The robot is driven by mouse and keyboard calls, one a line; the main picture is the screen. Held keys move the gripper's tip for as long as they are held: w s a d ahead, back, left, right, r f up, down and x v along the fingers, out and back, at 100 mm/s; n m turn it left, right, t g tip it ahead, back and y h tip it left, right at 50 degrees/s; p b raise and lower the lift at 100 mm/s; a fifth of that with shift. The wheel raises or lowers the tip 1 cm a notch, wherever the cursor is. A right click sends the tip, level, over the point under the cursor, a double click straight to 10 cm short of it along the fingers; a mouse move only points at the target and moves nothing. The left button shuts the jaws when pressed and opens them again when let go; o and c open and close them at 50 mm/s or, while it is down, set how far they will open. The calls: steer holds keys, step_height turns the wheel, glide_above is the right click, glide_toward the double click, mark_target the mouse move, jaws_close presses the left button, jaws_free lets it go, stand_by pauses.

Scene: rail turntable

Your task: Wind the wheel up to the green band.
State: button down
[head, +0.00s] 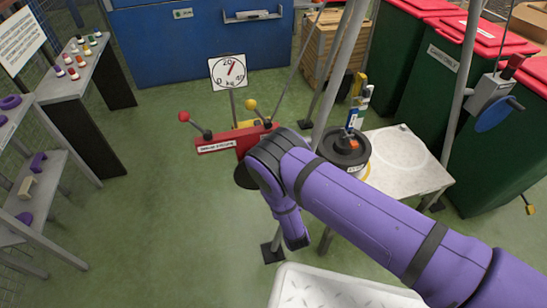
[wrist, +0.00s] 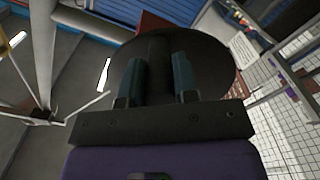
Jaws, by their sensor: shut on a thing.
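In the wrist view my gripper (wrist: 157,75) is shut on a dark upright grip (wrist: 158,55) that stands between its two fingers. The grip is in front of a large black wheel (wrist: 212,62). In the head view part of the dark wheel (head: 245,178) shows below a red lever stand (head: 215,142); my purple arm covers the rest, and my fingers are hidden there. Behind the stand, a white dial (head: 228,71) is marked 0, 20 and 40. Its red needle points up and slightly right. I cannot make out a green band on it.
The stand carries levers with a red knob (head: 184,116) and a yellow knob (head: 251,104). A grey table (head: 405,160) with a black round device (head: 344,150) stands to the right. A blue disc (head: 494,114) is farther right. Open green floor (head: 140,200) lies left.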

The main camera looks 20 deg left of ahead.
steer(key=shift+s+a+f+m, duration=0.5)
steer(key=shift+a+f+m, duration=0.05)
steer(key=shift+m, duration=0.25)
steer(key=c, duration=0.7)
jaws_free()
steer(key=shift+w+r, duration=0.1)
steer(key=v, duration=0.8)
steer(key=shift+w, duration=0.1)
